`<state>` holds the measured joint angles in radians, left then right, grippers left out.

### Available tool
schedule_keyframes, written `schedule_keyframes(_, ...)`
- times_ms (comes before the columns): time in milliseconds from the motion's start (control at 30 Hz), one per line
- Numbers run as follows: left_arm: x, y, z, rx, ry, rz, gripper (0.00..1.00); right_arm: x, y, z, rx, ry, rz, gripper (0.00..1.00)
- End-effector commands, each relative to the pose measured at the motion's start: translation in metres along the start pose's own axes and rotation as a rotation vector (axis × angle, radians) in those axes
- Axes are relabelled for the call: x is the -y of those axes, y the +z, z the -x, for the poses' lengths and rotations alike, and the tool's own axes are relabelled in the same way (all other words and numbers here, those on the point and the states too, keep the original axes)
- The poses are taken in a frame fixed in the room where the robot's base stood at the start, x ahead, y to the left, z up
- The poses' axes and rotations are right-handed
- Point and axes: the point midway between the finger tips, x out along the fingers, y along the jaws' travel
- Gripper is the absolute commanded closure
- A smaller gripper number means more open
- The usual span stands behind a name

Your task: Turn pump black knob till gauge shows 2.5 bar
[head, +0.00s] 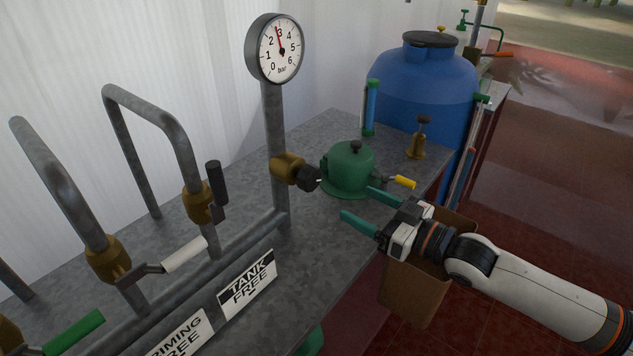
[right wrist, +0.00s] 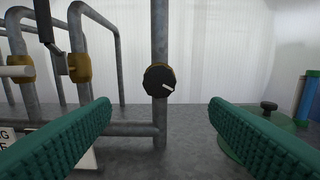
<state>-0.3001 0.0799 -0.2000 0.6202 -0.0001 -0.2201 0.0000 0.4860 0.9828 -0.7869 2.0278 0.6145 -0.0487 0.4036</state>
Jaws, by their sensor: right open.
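The round white gauge (head: 281,50) stands on a grey pipe, and its needle points close to 3 bar, slightly on the 2 side. Below it, a black knob (head: 308,179) sits on a brass valve body (head: 285,167). In the right wrist view the black knob (right wrist: 158,80) is centred between my fingers, farther ahead, with its white mark pointing right and slightly down. My right gripper (head: 358,204) is open and empty, to the lower right of the knob and apart from it. The left gripper is not in view.
A green domed vessel (head: 348,170) with a small black top stands right of the knob, with a yellow-handled lever (head: 404,182) beside it. Pipes with lever valves (head: 107,262) stand left. A blue tank (head: 424,85) is behind. A brown box (head: 415,290) is below my right gripper.

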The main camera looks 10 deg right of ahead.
Motion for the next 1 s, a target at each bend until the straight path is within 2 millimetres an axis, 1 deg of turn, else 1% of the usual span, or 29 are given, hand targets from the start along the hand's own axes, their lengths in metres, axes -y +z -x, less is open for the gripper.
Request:
schedule_keyframes(167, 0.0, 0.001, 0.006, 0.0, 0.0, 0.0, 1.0, 0.0, 0.003, -0.023, 0.005, 0.001, -0.003, 0.3)
schedule_keyframes(400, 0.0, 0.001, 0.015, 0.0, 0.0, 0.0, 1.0, 0.0, 0.003, -0.072, 0.003, 0.0, 0.0, 0.3)
schedule_keyframes(500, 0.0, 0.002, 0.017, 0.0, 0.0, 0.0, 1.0, -0.001, 0.003, -0.09, 0.002, 0.001, 0.0, 0.3)
schedule_keyframes(600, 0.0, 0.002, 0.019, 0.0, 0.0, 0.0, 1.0, 0.0, 0.002, -0.104, 0.002, 0.0, 0.0, 0.3)
schedule_keyframes(700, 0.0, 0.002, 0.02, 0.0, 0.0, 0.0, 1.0, -0.001, 0.001, -0.112, 0.001, 0.0, 0.001, 0.3)
schedule_keyframes(800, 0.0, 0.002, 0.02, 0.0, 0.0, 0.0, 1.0, 0.0, 0.001, -0.117, 0.0, 0.0, 0.002, 0.3)
schedule_keyframes(1000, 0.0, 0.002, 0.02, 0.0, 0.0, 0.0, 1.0, -0.001, 0.0, -0.118, 0.0, 0.0, 0.002, 0.3)
